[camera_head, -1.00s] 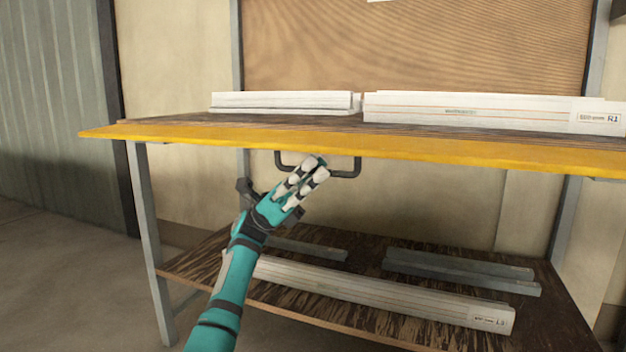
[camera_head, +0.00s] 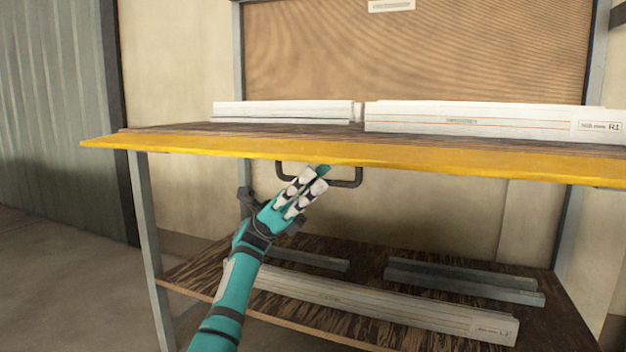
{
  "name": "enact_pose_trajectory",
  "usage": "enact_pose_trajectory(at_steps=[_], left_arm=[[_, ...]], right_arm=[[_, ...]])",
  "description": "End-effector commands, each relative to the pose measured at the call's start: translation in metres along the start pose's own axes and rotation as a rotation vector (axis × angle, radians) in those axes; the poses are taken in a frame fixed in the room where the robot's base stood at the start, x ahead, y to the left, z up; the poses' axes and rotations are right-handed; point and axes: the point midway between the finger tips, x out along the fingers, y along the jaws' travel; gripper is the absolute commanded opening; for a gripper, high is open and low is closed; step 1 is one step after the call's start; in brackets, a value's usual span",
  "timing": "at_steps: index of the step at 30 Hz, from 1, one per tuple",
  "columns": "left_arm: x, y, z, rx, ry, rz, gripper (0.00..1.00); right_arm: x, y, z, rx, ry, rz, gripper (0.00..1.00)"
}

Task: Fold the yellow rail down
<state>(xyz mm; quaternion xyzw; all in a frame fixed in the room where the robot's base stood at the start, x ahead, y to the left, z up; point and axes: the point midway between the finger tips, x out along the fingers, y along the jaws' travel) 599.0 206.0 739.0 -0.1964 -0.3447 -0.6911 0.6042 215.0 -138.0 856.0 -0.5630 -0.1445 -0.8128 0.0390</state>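The yellow rail (camera_head: 215,148) runs along the whole front edge of the upper bench top. A dark U-shaped handle (camera_head: 345,184) hangs below it near the middle. My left gripper (camera_head: 312,180) reaches up from below, its fingertips just under the rail and overlapping the left and middle part of the handle. The fingers lie close together and hide part of the handle. I cannot tell whether they touch it or grip it. My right gripper is not in view.
White profiles (camera_head: 490,120) lie on the upper top behind the rail. The lower dark wood shelf (camera_head: 200,272) holds a long white profile (camera_head: 400,308) and grey profiles (camera_head: 465,280). A grey leg (camera_head: 152,250) stands at the left. The floor at left is clear.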

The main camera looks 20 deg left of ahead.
Motion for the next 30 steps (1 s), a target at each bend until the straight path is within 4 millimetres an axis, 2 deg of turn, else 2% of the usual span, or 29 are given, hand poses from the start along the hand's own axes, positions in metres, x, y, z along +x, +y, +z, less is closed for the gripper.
enact_pose_trajectory(at_steps=[5, 8, 15, 19, 30], left_arm=[[-0.01, 0.001, -0.001, -0.003, 0.001, 0.002, 0.34], [-0.026, 0.001, -0.001, -0.002, 0.001, 0.004, 0.34], [-0.079, 0.001, 0.0, -0.002, 0.0, 0.004, 0.34], [-0.099, 0.001, 0.001, -0.001, 0.0, 0.005, 0.34], [-0.119, 0.001, 0.0, 0.0, 0.0, 0.001, 0.34]], right_arm=[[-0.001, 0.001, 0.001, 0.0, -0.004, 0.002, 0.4], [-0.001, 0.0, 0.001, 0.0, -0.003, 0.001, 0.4], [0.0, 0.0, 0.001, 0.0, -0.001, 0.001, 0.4], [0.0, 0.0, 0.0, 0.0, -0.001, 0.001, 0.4], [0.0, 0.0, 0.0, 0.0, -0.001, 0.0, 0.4]])
